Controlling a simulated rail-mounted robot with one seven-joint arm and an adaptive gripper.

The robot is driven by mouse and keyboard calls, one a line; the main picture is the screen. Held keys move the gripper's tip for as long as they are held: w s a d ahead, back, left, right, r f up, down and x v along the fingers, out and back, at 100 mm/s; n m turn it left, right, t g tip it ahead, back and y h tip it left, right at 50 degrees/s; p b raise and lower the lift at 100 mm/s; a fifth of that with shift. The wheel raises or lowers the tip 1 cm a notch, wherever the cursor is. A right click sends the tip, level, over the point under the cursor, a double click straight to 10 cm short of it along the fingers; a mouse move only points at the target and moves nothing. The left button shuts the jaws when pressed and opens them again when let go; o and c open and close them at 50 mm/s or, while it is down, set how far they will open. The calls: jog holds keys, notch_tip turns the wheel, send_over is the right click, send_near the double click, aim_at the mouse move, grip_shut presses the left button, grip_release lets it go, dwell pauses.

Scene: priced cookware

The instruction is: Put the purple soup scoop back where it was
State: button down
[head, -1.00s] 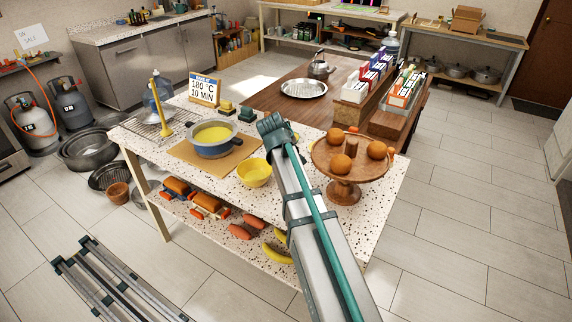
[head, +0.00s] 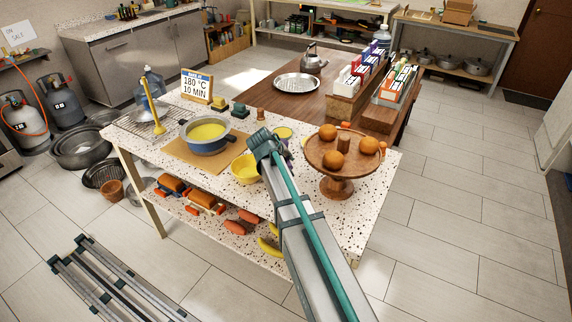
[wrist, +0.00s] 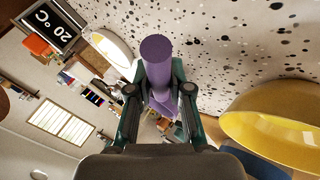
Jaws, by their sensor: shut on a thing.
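The purple soup scoop (wrist: 157,52) shows in the wrist view as a thick purple rod, its round end facing the camera. My gripper (wrist: 158,78) is shut on it, with one dark finger on each side. In the head view my gripper (head: 264,143) is over the speckled table, in front of the right edge of the yellow bowl (head: 242,169) and left of the wooden stand.
The speckled table (head: 220,176) also holds a blue-grey pot (head: 207,135) of yellow contents on a board, a yellow cup (head: 283,132), a sign (head: 196,88) and a wooden stand (head: 343,188) with several oranges. A brown table (head: 260,92) with tea boxes stands behind.

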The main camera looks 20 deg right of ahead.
jog(key=shift+f, duration=1.45)
jog(key=shift+f, duration=0.1)
jog(key=c, duration=1.1)
grip_release()
jog(key=b+v, duration=0.2)
jog(key=v, duration=1)
